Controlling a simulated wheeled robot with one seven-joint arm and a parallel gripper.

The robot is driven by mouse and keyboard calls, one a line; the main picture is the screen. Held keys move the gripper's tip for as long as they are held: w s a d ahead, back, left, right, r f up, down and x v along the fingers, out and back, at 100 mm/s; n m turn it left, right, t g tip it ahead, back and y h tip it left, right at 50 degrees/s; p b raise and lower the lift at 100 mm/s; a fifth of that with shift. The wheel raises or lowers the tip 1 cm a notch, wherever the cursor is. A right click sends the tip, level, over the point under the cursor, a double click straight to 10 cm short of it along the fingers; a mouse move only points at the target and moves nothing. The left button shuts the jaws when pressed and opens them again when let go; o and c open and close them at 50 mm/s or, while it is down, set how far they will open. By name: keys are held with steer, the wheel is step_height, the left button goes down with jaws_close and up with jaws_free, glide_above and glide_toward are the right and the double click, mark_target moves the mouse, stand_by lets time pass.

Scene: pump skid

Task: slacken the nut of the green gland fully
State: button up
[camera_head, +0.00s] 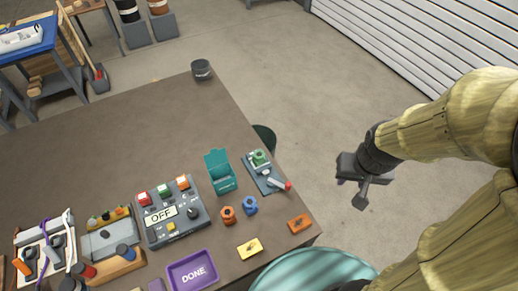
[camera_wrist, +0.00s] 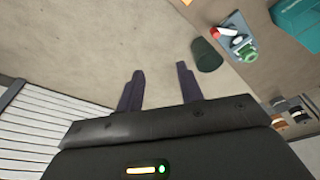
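A green fitting (camera_head: 259,158) stands on a small grey plate with a red-tipped lever (camera_head: 280,184) near the table's right edge. It also shows in the wrist view (camera_wrist: 247,53), at the upper right. My gripper (camera_head: 350,192) hangs over open floor right of the table, apart from everything. In the wrist view its two fingers (camera_wrist: 160,70) are apart with nothing between them.
The brown table (camera_head: 100,150) holds a control box (camera_head: 172,225) reading OFF, a teal holder (camera_head: 219,176), orange (camera_head: 228,214) and blue (camera_head: 250,205) ring-like parts and a purple DONE tray (camera_head: 193,270). A dark bin (camera_head: 265,137) stands beside the table. Floor around my gripper is clear.

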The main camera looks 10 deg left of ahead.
steer(key=o, duration=0.4)
steer(key=shift+s+r, duration=0.1)
steer(key=shift+s, duration=0.05)
steer(key=shift+c, duration=0.2)
steer(key=m+g+p, duration=0.3)
steer(key=m+p, duration=0.3)
steer(key=p, duration=0.6)
glide_above(259, 153)
steer(key=shift+s, duration=0.1)
step_height(259, 153, down, 18)
steer(key=p, duration=0.6)
steer(key=shift+r, duration=0.25)
steer(key=shift+c, duration=0.5)
steer(key=c, duration=0.9)
